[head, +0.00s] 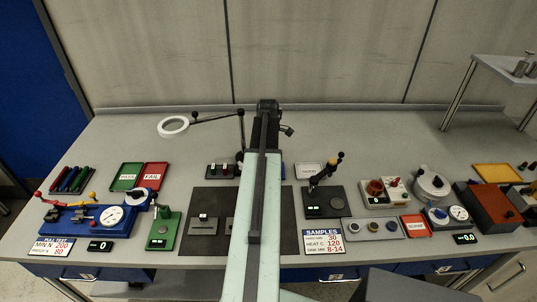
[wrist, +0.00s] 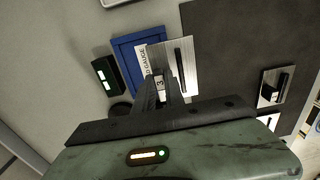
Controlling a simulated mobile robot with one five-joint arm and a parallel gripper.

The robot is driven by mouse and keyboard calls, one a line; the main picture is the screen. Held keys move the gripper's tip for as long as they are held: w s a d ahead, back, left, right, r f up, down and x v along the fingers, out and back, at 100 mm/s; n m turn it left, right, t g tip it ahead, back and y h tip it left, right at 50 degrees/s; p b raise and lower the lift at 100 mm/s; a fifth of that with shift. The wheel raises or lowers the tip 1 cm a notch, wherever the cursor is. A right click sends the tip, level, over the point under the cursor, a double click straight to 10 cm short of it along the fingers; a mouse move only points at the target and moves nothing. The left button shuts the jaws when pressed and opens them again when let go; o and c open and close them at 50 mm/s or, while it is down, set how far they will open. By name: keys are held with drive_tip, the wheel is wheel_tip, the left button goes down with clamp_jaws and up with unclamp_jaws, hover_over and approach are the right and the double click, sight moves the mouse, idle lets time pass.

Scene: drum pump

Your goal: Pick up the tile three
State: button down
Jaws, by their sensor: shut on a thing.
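Tile three (wrist: 160,83), a small pale piece marked 3, shows between the fingertips of my gripper (wrist: 164,92) in the wrist view. My gripper is shut on it. Just beyond it lies a silver plate with a dark bar (wrist: 180,57), at the edge of the dark mat (wrist: 225,40). I cannot tell whether the tile touches the plate. In the head view my own arm hides the tile and the fingertips.
A blue-framed gauge (wrist: 124,47) and a small dark display (wrist: 105,76) sit left of the tile. Another silver block with a dark bar (wrist: 275,85) stands to the right. Green (head: 127,176) and red (head: 154,176) trays lie left on the crowded bench. Its back strip is mostly clear.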

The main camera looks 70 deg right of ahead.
drive_tip(key=s+a, duration=0.1)
drive_tip(key=a, duration=0.2)
drive_tip(key=s+a, duration=0.1)
drive_tip(key=a, duration=0.3)
drive_tip(key=s+a+r+p, duration=0.1)
drive_tip(key=a, duration=0.2)
drive_tip(key=shift+s+a, duration=0.2)
drive_tip(key=shift+a, duration=0.15)
drive_tip(key=shift+r, duration=0.1)
wheel_tip(320, 180, up, 3)
drive_tip(key=p, duration=0.3)
